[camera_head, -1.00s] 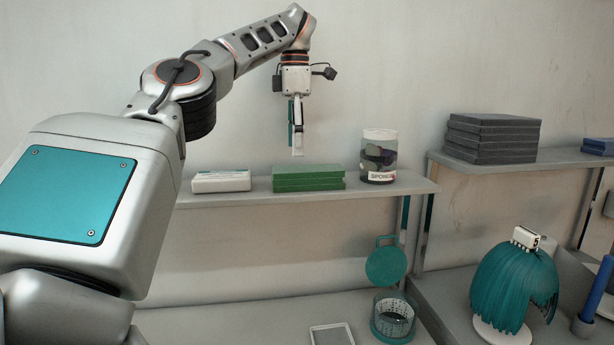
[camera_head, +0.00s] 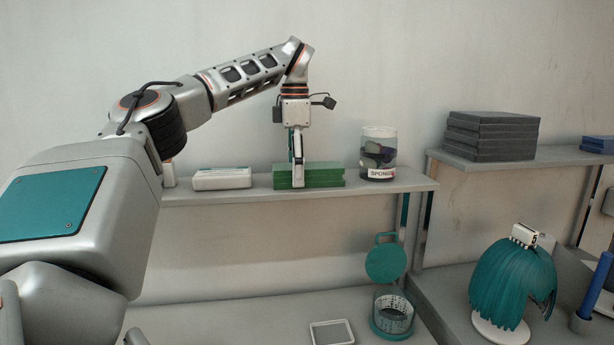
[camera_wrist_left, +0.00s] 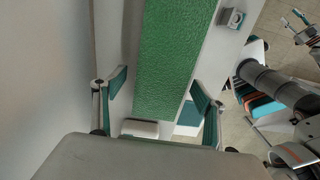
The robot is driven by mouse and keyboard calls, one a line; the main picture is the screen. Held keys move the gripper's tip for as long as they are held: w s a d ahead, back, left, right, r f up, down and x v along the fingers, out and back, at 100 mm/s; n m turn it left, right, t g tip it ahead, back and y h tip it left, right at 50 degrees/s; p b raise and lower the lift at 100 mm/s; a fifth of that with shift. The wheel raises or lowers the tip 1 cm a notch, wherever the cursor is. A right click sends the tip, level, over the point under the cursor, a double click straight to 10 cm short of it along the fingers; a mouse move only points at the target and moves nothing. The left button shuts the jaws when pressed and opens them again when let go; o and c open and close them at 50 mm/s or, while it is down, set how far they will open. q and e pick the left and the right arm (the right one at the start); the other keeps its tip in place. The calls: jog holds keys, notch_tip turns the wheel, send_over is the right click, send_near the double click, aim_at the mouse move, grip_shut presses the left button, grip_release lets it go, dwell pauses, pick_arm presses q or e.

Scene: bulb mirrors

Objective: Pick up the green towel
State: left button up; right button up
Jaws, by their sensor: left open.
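The green towel (camera_head: 324,176) lies as a flat folded stack on the wall shelf, between a white packet and a clear jar. My left gripper (camera_head: 298,180) points straight down at the stack's left half, with its fingertips in front of or at the stack in the head view. In the left wrist view the green towel (camera_wrist_left: 175,70) runs lengthwise between the two fingers of the left gripper (camera_wrist_left: 160,95), which are spread apart on either side of it. Whether the fingers touch the towel cannot be told. My right gripper is not seen in the head view.
On the shelf (camera_head: 410,185), a white packet (camera_head: 222,179) lies to the left and a clear jar labelled sponges (camera_head: 379,153) stands to the right. The wall is close behind. Dark grey folded stacks (camera_head: 491,136) lie on the right-hand shelf.

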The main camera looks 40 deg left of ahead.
pick_arm(q)
jog(key=c, duration=1.3)
jog(key=shift+r, duration=0.1)
